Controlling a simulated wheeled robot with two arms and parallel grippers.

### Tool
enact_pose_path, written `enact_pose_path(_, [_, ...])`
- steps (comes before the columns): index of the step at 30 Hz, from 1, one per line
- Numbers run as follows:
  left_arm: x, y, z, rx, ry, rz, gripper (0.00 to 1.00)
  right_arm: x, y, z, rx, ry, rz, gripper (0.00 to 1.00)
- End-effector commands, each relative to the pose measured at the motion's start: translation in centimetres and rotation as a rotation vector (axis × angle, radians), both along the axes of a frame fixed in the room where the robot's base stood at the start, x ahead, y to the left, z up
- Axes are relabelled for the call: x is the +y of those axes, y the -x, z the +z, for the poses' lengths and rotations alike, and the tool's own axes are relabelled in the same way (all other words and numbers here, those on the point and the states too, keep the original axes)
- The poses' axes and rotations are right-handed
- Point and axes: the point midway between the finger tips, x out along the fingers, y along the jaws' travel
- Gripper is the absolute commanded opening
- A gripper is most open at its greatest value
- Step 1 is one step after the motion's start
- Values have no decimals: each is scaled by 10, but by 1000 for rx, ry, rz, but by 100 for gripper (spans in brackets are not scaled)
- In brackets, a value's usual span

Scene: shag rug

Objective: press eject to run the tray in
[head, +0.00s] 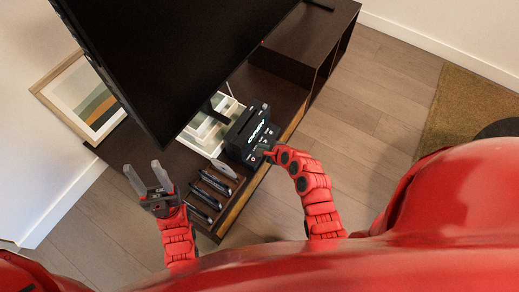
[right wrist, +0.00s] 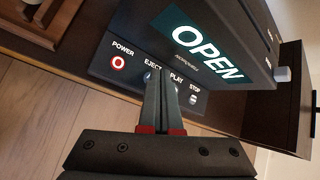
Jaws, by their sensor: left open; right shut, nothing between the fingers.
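The black player (head: 252,130) stands on the dark TV bench, its lit display (right wrist: 205,48) reading OPEN in the right wrist view. Below the display are a red-ringed POWER button (right wrist: 118,62) and controls labelled EJECT, PLAY and STOP (right wrist: 193,99). My right gripper (head: 268,152) is shut and empty at the player's front. Its fingertips (right wrist: 161,72) are at the EJECT label and partly cover that button; whether they touch it I cannot tell. I cannot clearly make out the tray. My left gripper (head: 149,178) is open and empty, left of the bench items.
A large black television (head: 175,55) overhangs the bench (head: 285,92). Several dark slim items (head: 210,187) and a pale grey flat piece (head: 224,168) lie left of the player. A framed picture (head: 85,100) leans at the wall.

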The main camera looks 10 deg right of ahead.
Motion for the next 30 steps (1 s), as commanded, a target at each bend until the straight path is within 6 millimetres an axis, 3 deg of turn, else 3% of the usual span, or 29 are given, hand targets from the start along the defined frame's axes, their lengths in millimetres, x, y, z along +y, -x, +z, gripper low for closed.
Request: enact_pose_path(30, [0, 0, 5, 0, 0, 0, 50, 0, 0, -2, 0, -1, -1, 0])
